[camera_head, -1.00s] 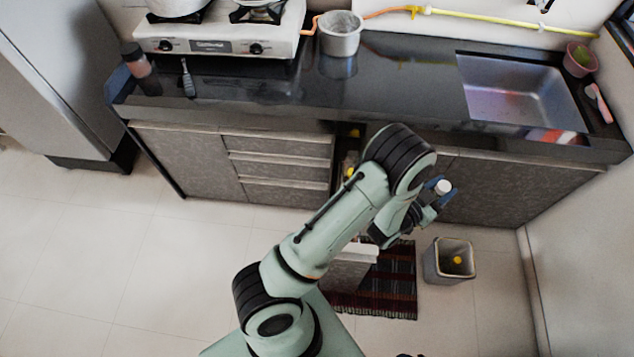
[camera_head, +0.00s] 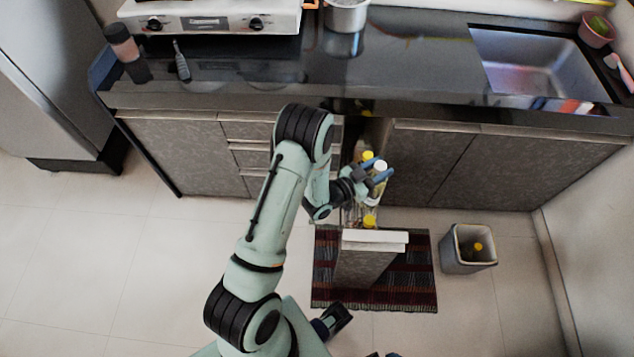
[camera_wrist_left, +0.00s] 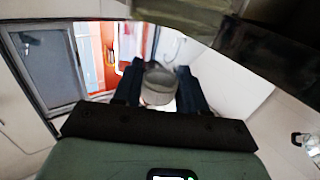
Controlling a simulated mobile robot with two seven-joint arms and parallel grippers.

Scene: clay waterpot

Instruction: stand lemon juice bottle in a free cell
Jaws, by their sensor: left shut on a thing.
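My left gripper (camera_head: 378,175) has blue fingers and is shut on a bottle with a white cap (camera_head: 380,166), which I take to be the lemon juice bottle. In the left wrist view its greyish-white cap (camera_wrist_left: 158,84) shows between the fingers. The gripper is over the pulled-out cabinet rack (camera_head: 375,240). A yellow-capped bottle (camera_head: 370,221) stands in the rack near its front, and another yellow cap (camera_head: 367,156) shows right beside the held bottle. The arm and gripper hide much of the rack, so its cells cannot be made out. A dark part of mine (camera_head: 332,321) shows low in the head view.
The black counter (camera_head: 420,75) overhangs the rack's back end. Cabinet doors (camera_head: 450,165) flank it on the right. A dark red checked mat (camera_head: 420,280) lies under the rack front. A grey bin (camera_head: 468,250) stands to the right. The floor at left is clear.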

